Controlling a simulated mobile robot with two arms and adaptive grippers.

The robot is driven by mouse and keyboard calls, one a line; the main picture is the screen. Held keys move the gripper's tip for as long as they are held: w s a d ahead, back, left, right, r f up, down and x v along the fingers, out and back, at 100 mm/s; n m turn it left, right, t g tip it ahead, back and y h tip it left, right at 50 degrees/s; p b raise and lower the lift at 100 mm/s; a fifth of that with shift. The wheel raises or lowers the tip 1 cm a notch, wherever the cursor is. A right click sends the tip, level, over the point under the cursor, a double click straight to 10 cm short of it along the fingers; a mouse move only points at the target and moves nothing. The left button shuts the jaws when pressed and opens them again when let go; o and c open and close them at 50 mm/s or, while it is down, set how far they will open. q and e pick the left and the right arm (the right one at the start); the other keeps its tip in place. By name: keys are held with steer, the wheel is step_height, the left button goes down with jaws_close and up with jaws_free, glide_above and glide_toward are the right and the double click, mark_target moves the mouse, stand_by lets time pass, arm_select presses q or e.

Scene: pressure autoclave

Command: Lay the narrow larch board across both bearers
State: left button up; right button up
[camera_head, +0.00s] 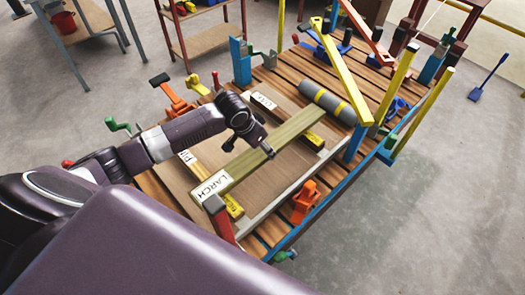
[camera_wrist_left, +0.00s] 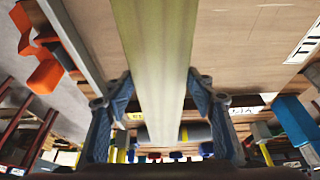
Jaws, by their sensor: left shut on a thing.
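The narrow larch board (camera_head: 283,137) is long and yellow-green. In the head view it runs diagonally over the wooden panel, from near the LARCH label (camera_head: 211,187) to the upper right. Two yellow bearers show beside it, one near its lower-left end (camera_head: 235,208) and one near its far end (camera_head: 314,141); the board passes over both, but I cannot tell whether it touches them. My left gripper (camera_head: 249,149) is shut on the board around its middle. The left wrist view shows the board (camera_wrist_left: 152,40) between the two blue-grey fingers (camera_wrist_left: 160,95). My right gripper is out of view.
The slatted platform (camera_head: 170,201) carries an orange clamp (camera_head: 304,203) near the front edge and a grey cylinder with yellow bands (camera_head: 328,101) close to the far bearer. Yellow posts (camera_head: 347,70) stand at the right. Other labels lie on the panel.

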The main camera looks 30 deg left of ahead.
mark_target(261, 151)
arm_select(q)
steer(key=shift+f, duration=1.35)
steer(key=shift+f, duration=0.1)
steer(key=o, duration=1.7)
steer(key=shift+f, duration=0.15)
steer(key=shift+o, duration=0.2)
steer(key=shift+s+r, duration=0.15)
steer(key=shift+r, duration=0.45)
steer(key=v, duration=1.1)
steer(key=shift+a+r, duration=0.1)
steer(key=shift+r, duration=0.05)
